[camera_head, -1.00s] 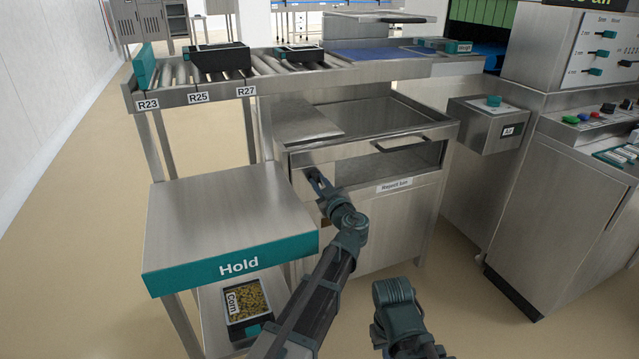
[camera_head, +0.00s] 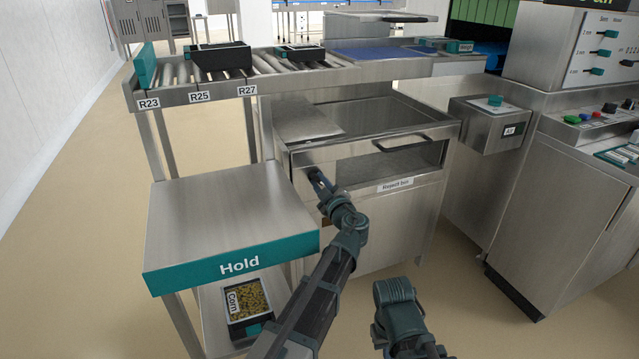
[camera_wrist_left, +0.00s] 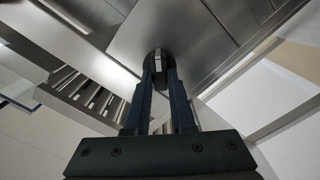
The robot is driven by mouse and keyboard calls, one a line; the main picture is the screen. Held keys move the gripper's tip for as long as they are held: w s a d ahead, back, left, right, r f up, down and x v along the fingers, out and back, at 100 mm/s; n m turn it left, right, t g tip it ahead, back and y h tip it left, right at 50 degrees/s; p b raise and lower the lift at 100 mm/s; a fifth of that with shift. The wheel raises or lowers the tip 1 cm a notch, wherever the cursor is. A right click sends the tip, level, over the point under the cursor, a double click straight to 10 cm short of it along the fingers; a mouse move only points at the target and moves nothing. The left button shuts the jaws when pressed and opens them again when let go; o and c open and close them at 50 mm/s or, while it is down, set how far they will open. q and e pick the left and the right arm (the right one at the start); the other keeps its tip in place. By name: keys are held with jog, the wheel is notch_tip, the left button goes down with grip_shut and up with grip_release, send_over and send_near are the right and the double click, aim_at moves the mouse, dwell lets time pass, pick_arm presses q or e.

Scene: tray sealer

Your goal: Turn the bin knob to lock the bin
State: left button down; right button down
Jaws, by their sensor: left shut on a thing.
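The reject bin (camera_head: 390,215) is a steel cabinet in the middle of the head view, with a handled front and a "Reject bin" label. My left gripper (camera_head: 318,178) is at the upper left of its front face and hides the knob there in the head view. In the left wrist view the bin knob (camera_wrist_left: 158,58), a dark round knob with a pale bar, sits between the fingertips of my left gripper (camera_wrist_left: 159,72). The fingers are shut on it. My right arm shows at the bottom of the head view, but its fingers are not visible.
The Hold table (camera_head: 225,215) stands left of the bin, with a corn tray (camera_head: 247,305) on its lower shelf. A roller conveyor (camera_head: 265,75) with dark trays runs behind. A steel machine (camera_head: 560,190) with a control panel stands at the right. Floor shows between bin and machine.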

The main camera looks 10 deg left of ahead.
pick_arm(q)
jog(key=c, duration=0.8)
grip_release()
jog(key=shift+o, duration=0.2)
jog(key=shift+s, duration=0.1)
